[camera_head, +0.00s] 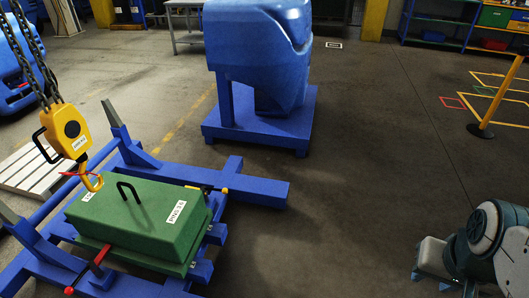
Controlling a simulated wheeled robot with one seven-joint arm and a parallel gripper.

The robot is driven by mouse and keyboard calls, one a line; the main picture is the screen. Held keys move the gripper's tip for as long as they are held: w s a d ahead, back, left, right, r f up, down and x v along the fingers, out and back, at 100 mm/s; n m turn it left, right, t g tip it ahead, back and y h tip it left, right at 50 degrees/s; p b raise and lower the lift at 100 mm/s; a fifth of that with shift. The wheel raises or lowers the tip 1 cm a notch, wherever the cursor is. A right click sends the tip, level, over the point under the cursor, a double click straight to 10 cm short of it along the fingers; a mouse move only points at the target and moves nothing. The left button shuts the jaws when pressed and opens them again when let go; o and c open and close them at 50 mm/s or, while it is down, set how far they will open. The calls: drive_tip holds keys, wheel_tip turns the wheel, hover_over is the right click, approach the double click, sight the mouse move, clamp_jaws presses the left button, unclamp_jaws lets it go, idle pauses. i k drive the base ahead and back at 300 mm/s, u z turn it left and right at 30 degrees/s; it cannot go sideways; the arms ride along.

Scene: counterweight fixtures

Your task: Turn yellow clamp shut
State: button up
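A green lidded box (130,213) with a black handle and white labels sits on a blue frame. The yellow clamp (207,189) is a small dark bar with yellow ends at the box's right rear edge; it is too small to tell whether it is turned shut. A red-handled clamp (98,262) is at the front left of the box. Part of my arm (490,240) is at the lower right, well away from the box. A pale grey block (433,257) is at its left end; my gripper's fingers cannot be made out.
A yellow hoist hook (92,182) hangs on chains close above the box's left rear. The blue frame (262,190) has a beam reaching right. A large blue casting (260,50) stands on a blue base behind. Floor between box and arm is clear.

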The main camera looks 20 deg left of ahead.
sight(224, 191)
drive_tip(key=i, duration=1)
drive_tip(key=u, duration=1.1)
drive_tip(key=i, duration=0.95)
drive_tip(key=u, duration=0.6)
drive_tip(key=i, duration=1.1)
drive_tip(key=u, duration=0.05)
